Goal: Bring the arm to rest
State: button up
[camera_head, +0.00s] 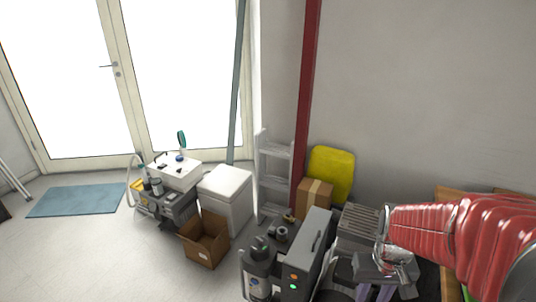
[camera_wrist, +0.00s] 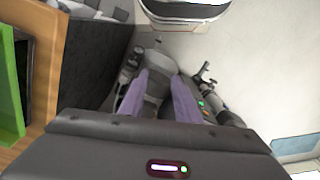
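My arm, in a red ribbed sleeve (camera_head: 440,235), reaches in from the right in the head view. My gripper (camera_head: 374,292) hangs from its end, pointing down, with its purple fingers at the bottom edge of the picture. The wrist view shows the two fingers of my gripper (camera_wrist: 160,80) apart, with nothing held between them. A grey compressor unit with lit buttons (camera_head: 308,255) stands left of my gripper in the head view. What lies directly under the fingertips is partly hidden.
A grey ribbed box (camera_head: 358,225) stands behind my gripper, near a yellow case (camera_head: 331,172) and a cardboard box (camera_head: 314,197). A red post (camera_head: 306,100) rises behind. An open carton (camera_head: 204,240) and white cooler (camera_head: 226,197) stand left.

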jog(key=s+a+r+t, duration=0.2)
jog(key=a+r, duration=0.2)
jog(key=r, duration=0.4)
jog(key=s+a+r+n+t, duration=0.1)
jog(key=s+a+r+t, duration=0.2)
jog(key=r, duration=0.5)
jog(key=shift+s+a+n+t, duration=0.3)
jog(key=shift+s+a, duration=0.05)
jog(key=shift+a, duration=0.55)
